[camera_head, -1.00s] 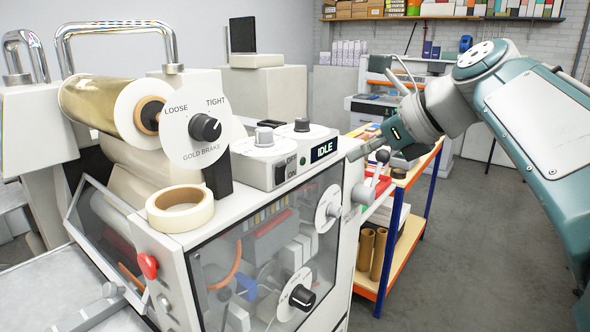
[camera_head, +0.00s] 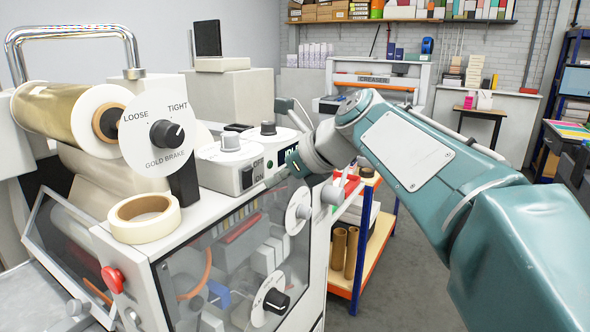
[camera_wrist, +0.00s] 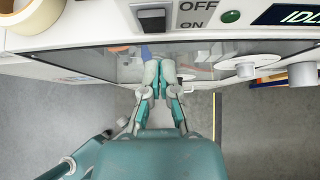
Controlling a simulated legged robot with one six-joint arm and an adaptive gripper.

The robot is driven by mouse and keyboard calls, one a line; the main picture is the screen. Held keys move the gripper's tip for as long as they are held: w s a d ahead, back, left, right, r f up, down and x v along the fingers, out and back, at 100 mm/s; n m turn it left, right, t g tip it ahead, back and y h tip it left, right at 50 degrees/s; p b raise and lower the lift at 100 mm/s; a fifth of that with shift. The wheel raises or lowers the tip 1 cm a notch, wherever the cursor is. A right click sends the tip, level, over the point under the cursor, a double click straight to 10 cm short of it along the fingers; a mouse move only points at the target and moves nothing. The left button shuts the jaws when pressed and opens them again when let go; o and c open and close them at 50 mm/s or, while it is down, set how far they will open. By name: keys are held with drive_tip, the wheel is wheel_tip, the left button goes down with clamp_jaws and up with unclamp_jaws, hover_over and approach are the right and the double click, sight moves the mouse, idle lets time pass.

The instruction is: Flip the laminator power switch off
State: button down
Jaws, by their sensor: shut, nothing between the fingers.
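The laminator (camera_head: 210,215) stands at the left in the head view. Its black power switch (camera_head: 246,177) is on the front of the control box, beside OFF and ON labels. In the wrist view the switch (camera_wrist: 152,19) is at the top, with OFF above ON to its right. Which way the rocker is tilted is hard to tell. My gripper (camera_wrist: 158,70) is shut and empty, its fingertips in front of the clear panel and below the switch in that view, apart from it. In the head view my gripper (camera_head: 272,181) is small, close to the switch's right.
A green lamp (camera_wrist: 230,16) and an IDLE display (camera_wrist: 290,13) are right of the switch; my arm partly covers the display in the head view. Panel knobs (camera_wrist: 250,66) protrude nearby. A tape roll (camera_head: 144,218) sits on top. A blue-and-orange cart (camera_head: 360,240) stands behind.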

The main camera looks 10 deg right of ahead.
sight(246, 168)
drive_tip(key=shift+w+a+r, duration=0.25)
drive_tip(key=shift+w+a, duration=0.65)
drive_tip(key=shift+a, duration=0.25)
drive_tip(key=shift+w+a+r, duration=0.2)
drive_tip(key=shift+w+a, duration=0.05)
drive_tip(key=shift+a, duration=0.05)
drive_tip(key=shift+r, duration=0.15)
drive_tip(key=shift+r, duration=0.35)
drive_tip(key=shift+a+r, duration=0.2)
drive_tip(key=shift+r, duration=0.05)
drive_tip(key=shift+d, duration=0.2)
